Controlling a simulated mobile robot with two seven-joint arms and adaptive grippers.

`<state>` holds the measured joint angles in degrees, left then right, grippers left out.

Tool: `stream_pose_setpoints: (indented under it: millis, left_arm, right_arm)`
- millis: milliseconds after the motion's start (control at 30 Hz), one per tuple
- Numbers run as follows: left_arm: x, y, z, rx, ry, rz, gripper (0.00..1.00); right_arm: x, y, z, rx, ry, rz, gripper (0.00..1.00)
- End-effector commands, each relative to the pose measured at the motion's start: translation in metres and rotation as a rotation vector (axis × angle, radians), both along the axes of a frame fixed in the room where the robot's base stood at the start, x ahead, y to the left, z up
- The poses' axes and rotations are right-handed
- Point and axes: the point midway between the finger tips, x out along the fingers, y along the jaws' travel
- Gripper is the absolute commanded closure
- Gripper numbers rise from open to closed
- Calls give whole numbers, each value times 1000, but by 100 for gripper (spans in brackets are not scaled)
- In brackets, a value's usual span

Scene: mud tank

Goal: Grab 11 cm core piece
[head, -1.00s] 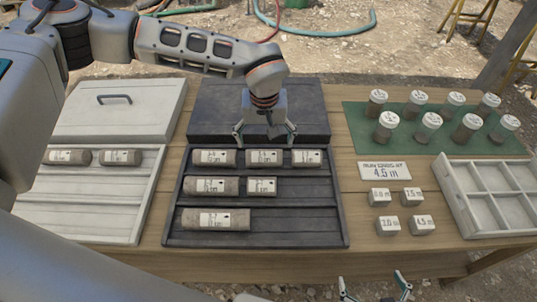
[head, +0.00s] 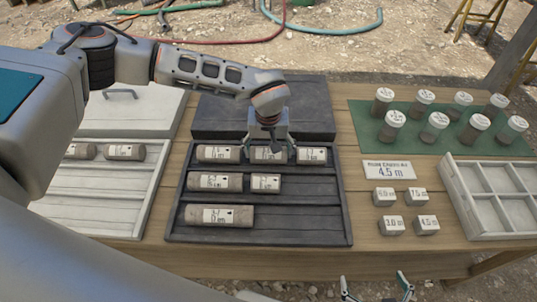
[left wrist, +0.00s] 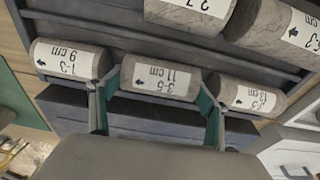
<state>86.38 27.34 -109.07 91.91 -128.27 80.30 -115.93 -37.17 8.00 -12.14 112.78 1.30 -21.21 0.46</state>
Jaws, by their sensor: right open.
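The 11 cm core piece (head: 268,157) is a grey-brown cylinder with a white label, lying in the middle of the back row of the dark tray (head: 300,225). Its "3-5 11 cm" label reads upside down in the left wrist view (left wrist: 160,78). My left gripper (head: 268,150) is open, pointing down, with one finger at each end of this piece. The wrist view also shows the fingers (left wrist: 155,105) spread at its ends; contact cannot be told. My right gripper (head: 375,283) is open and empty at the bottom edge, in front of the table.
The 13 cm piece (head: 217,153) and a 9 cm piece (head: 312,156) lie close on either side. More cores lie in the front rows. A white tray (head: 95,190) is left; a green mat (head: 362,118) with jars and a compartment box (head: 465,215) are right.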

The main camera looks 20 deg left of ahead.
Motion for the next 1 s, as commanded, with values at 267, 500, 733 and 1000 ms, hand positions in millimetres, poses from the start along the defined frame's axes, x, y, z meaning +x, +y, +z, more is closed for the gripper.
stream_pose_setpoints:
  millis: [267, 500, 733, 1000]
  left_arm:
    - [1, 0, 1, 0, -2, 0, 64]
    - [2, 0, 9, -2, -5, 0, 64]
    - [2, -1, 41, -1, -7, 1, 64]
    - [2, 0, 108, -2, -9, 0, 64]
  right_arm:
    - [1, 0, 0, 0, -1, -1, 0]
    - [1, 0, 1, 0, -1, -1, 0]
    - [1, 0, 2, 1, -1, -2, 0]
    - [1, 0, 5, 3, 0, -2, 0]
